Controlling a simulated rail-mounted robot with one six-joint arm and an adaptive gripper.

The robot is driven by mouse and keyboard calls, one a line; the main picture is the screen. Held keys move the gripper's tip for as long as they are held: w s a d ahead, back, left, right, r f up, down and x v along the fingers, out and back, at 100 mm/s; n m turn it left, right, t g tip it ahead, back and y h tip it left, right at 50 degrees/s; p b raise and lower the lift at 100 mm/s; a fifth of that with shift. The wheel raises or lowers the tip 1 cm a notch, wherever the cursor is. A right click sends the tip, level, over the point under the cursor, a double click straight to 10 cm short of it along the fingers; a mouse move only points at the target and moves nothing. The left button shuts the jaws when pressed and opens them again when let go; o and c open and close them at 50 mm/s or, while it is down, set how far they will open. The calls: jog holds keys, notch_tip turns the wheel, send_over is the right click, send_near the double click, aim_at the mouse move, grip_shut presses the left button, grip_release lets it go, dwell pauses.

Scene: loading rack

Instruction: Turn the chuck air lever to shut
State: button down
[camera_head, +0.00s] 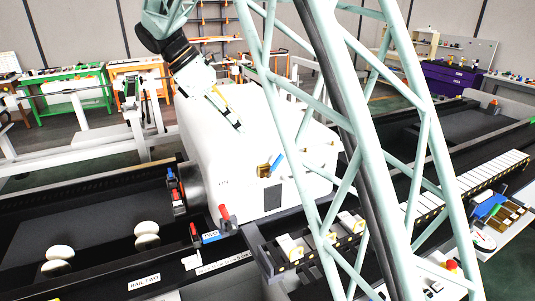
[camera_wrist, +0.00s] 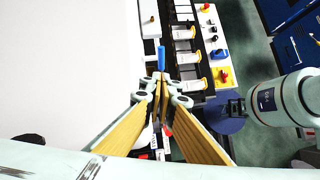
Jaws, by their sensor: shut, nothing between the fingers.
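A blue lever (camera_head: 277,163) on a brass valve body (camera_head: 263,170) sits on the front of the white machine housing (camera_head: 215,150); it looks like the chuck air lever, though its label is not readable. The lever slants up to the right in the head view. My gripper (camera_head: 238,127) is up and left of it, in front of the white housing. In the wrist view the fingers of my gripper (camera_wrist: 161,76) are closed together and empty. The blue lever (camera_wrist: 162,59) shows just past the fingertips; whether they touch it is unclear. The brass body is hidden there.
Red handles (camera_head: 224,212) stand by the lower left of the housing. A rail with white blocks (camera_head: 290,247) runs along the front right. A white panel with coloured knobs (camera_wrist: 213,45) lies right of the fingers. My pale lattice structure covers much of the head view.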

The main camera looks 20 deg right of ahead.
jog(key=shift+f, duration=0.1)
send_near(276, 163)
jog(key=x, duration=0.4)
jog(key=shift+w+f, duration=0.4)
jog(key=shift+f, duration=0.1)
jog(key=shift+d+f, duration=0.5)
jog(key=shift+d, duration=0.15)
